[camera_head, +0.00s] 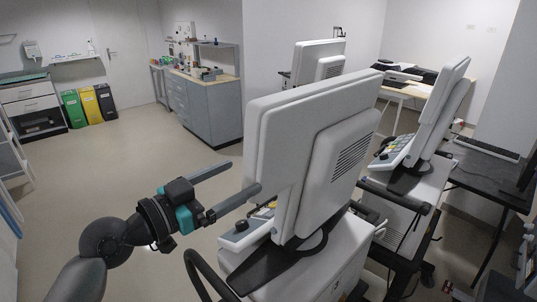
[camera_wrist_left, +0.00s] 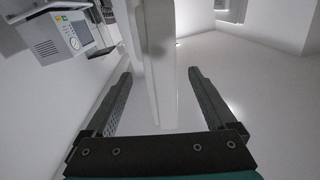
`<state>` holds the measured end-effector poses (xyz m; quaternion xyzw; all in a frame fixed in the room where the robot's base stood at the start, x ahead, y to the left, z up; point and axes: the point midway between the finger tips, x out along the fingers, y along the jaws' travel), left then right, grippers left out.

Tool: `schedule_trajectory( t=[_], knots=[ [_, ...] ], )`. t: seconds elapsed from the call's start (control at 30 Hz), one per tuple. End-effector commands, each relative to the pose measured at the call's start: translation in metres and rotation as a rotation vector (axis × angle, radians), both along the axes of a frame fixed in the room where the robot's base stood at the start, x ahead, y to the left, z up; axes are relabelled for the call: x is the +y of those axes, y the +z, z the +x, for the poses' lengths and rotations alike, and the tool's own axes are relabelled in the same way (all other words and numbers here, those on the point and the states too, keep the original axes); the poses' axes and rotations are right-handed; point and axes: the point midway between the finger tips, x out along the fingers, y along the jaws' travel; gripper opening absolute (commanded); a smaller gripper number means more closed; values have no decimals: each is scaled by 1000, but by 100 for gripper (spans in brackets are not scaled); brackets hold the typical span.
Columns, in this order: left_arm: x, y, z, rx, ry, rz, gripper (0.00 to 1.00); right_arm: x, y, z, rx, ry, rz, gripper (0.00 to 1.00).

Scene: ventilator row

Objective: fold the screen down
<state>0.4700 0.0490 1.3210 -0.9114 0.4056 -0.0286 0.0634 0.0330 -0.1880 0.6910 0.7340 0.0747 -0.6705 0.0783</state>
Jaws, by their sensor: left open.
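The nearest ventilator's screen (camera_head: 270,137) is a large white panel seen from behind, standing nearly upright on its white base (camera_head: 330,262). My left gripper (camera_head: 245,175) is open at the screen's left edge. The nearer finger overlaps the screen's back in the head view; the other finger lies beyond the edge. In the left wrist view the screen's pale edge (camera_wrist_left: 158,60) runs between the open fingers of my left gripper (camera_wrist_left: 160,78), with gaps on both sides. I cannot tell whether either finger touches it. The screen's display side is hidden. My right gripper is out of view.
More ventilators stand behind (camera_head: 318,62) and to the right (camera_head: 440,105). A keypad unit (camera_wrist_left: 75,35) shows at upper left in the wrist view. A grey cabinet (camera_head: 212,105) stands at the back. The floor (camera_head: 130,160) at left is clear.

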Motion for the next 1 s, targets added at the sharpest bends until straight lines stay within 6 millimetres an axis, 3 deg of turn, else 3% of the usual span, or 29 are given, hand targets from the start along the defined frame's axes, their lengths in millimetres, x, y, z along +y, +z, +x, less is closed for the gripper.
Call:
schedule_trajectory(
  t=[0.4,0.63,0.97,1.0],
  knots=[
    [-53,2,47,1,0,-1,90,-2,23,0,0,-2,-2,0],
    [-65,0,59,0,1,0,90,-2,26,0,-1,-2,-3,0],
    [-67,-1,60,0,1,1,90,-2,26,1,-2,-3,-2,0],
    [-67,-1,60,0,1,1,87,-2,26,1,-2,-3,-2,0]
  ],
)
